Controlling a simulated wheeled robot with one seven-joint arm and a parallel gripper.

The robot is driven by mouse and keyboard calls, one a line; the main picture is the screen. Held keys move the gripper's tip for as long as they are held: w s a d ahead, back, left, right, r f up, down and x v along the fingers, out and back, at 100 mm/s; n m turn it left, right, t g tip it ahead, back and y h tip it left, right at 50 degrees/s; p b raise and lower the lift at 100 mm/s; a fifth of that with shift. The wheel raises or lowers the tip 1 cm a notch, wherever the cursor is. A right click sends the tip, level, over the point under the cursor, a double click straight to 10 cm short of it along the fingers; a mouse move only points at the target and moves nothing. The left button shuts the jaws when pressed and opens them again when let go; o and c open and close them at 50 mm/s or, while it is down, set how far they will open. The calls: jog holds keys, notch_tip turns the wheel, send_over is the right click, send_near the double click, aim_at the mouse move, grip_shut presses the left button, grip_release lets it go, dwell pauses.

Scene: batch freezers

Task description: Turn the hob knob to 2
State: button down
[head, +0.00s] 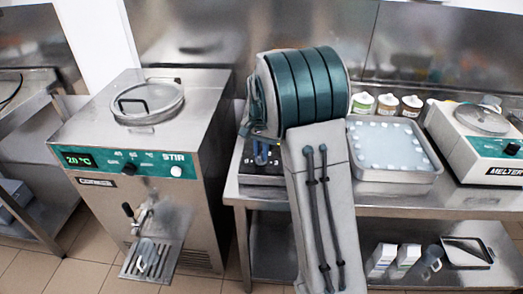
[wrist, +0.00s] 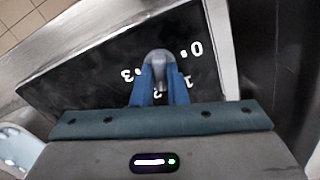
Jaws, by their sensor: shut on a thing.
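The hob knob (wrist: 158,58) is a grey rounded knob on a black panel (wrist: 95,65) in the wrist view. My gripper (wrist: 161,75) is shut on it, one blue finger on each side. White figures 0, 1 and 3 show around the knob, turned over in this view. A figure between the fingers is mostly covered, and I cannot read the knob's exact setting. In the head view, my gripper (head: 262,158) reaches down to the dark hob (head: 260,181), and my arm hides much of it.
A steel machine with a green STIR panel (head: 125,163) stands left of the hob. A steel tray (head: 397,174), several small tubs (head: 387,104) and a melter (head: 490,149) are to the right. The steel bench edge (head: 420,199) runs along the front.

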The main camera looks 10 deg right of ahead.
aim_at(261, 154)
jog(key=shift+m, duration=1.1)
jog(key=c, duration=1.4)
grip_release()
jog(key=shift+c, duration=0.2)
jog(key=shift+r, duration=0.1)
notch_tip(261, 154, up, 14)
